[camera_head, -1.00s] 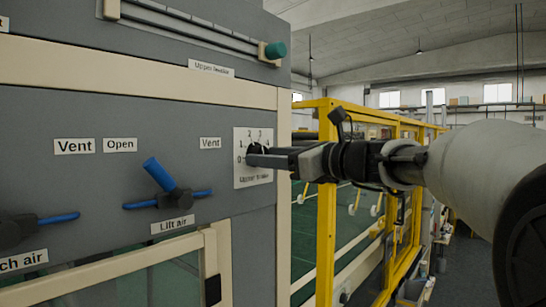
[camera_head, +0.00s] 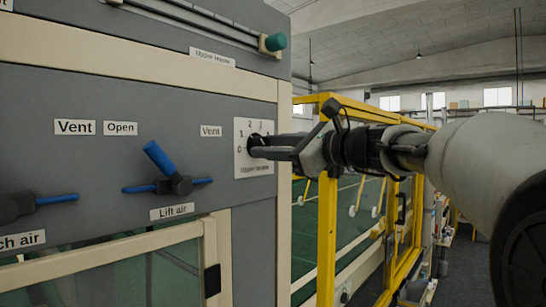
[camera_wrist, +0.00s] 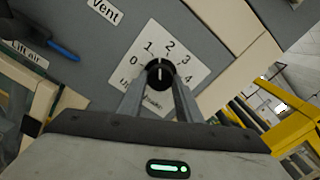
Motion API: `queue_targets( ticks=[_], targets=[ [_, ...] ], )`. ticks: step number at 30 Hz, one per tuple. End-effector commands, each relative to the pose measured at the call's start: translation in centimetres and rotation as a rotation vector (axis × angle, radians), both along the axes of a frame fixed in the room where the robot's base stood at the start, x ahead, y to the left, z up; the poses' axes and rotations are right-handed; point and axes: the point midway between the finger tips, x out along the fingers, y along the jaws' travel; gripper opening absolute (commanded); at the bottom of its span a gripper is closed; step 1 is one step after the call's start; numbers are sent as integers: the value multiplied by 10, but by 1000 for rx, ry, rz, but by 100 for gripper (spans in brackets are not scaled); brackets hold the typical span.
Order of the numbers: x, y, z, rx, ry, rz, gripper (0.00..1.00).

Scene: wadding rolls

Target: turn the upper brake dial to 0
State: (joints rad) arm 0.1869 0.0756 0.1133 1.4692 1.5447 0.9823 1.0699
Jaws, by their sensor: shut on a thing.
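The upper brake dial (camera_wrist: 160,70) is a round black knob with a white pointer line, on a white plate (camera_wrist: 140,84) numbered 0 to 4. In the wrist view the line points between 1 and 2. My gripper (camera_wrist: 160,82) is shut on the dial, one finger on each side. In the head view my gripper (camera_head: 253,146) reaches in from the right and its fingers cover much of the dial (camera_head: 254,138).
The Lift air valve (camera_head: 172,183) with blue handles stands out left of the plate. A green-capped part (camera_head: 275,42) juts out above. Yellow framing (camera_head: 327,225) stands right of the panel, behind my arm.

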Motion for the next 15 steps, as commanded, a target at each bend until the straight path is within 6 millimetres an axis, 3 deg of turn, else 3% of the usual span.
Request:
queue_targets(
  ticks=[15],
  targets=[
    [1,0,-3,-304,-391,1,9]
  ],
)
